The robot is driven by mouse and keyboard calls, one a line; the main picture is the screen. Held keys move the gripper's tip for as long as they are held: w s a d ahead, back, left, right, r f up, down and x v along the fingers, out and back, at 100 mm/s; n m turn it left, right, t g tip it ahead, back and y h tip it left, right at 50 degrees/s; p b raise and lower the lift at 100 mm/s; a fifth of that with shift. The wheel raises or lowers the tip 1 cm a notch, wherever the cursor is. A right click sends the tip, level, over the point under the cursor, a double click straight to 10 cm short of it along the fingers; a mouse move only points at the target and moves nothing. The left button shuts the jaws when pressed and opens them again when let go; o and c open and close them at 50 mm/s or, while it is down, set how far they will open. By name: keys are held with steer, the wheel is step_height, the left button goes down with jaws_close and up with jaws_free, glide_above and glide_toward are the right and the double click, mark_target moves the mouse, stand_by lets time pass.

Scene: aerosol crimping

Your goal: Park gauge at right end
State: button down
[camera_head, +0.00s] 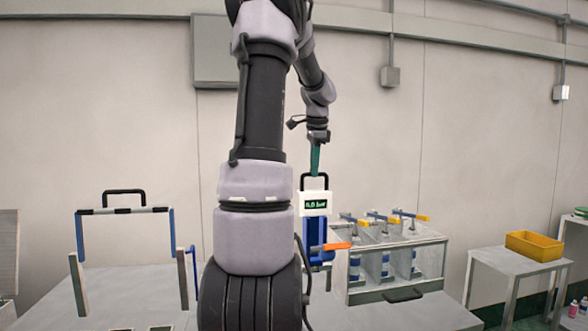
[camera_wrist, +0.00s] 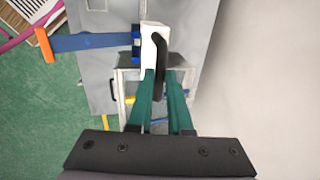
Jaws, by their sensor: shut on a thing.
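The gauge (camera_head: 314,203) is a white box with a green-lit display and a black loop handle (camera_head: 314,181) on top. It hangs upright from my gripper (camera_head: 315,172), whose green fingers are shut on the handle. In the wrist view my gripper (camera_wrist: 161,76) has one finger on each side of the black handle (camera_wrist: 159,50), with the white gauge body (camera_wrist: 150,40) beyond it. A blue part (camera_head: 315,238) with an orange lever (camera_head: 336,246) shows directly below the gauge. I cannot tell whether it is joined to the gauge.
A grey rack (camera_head: 425,254) holding several blue-banded cans, with levers on top, stands right of the gauge on the bench (camera_head: 415,315). A frame with a black handle (camera_head: 124,196) stands at left. A yellow bin (camera_head: 534,246) sits on a side table (camera_head: 508,262) at far right.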

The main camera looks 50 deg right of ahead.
steer(key=shift+s+d, duration=0.6)
steer(key=shift+d, duration=0.1)
steer(key=c, duration=0.8)
jaws_free()
steer(key=shift+d, duration=0.15)
steer(key=shift+c, duration=0.2)
steer(key=shift+r, duration=0.1)
steer(key=shift+r, duration=0.25)
step_height(320, 180, up, 10)
steer(key=s+a, duration=0.1)
steer(key=shift+s+a, duration=0.2)
steer(key=shift+s, duration=0.15)
